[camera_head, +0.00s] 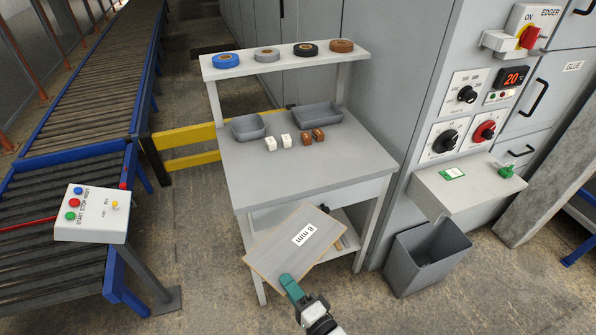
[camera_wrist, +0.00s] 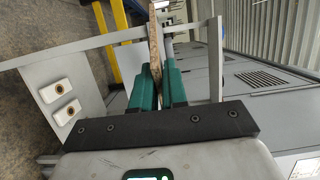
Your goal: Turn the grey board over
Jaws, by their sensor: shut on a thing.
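The grey board (camera_head: 281,256) is a flat panel with a white "8 mm" label (camera_head: 304,233) on its visible face. It is held in the air in front of the table's lower part, tilted so that this face shows to the head camera. My gripper (camera_head: 290,285) is shut on the board's near edge with its green fingers. In the wrist view the board (camera_wrist: 154,45) shows edge-on as a thin strip between the green fingers of my gripper (camera_wrist: 159,85). The board's other face is hidden in the head view.
A grey table (camera_head: 290,178) with two grey trays (camera_head: 318,115), small white and brown blocks and a shelf of tape rolls (camera_head: 267,54) stands behind the board. A roller conveyor (camera_head: 60,150) and button box (camera_head: 92,212) are left. A grey bin (camera_head: 425,256) stands right.

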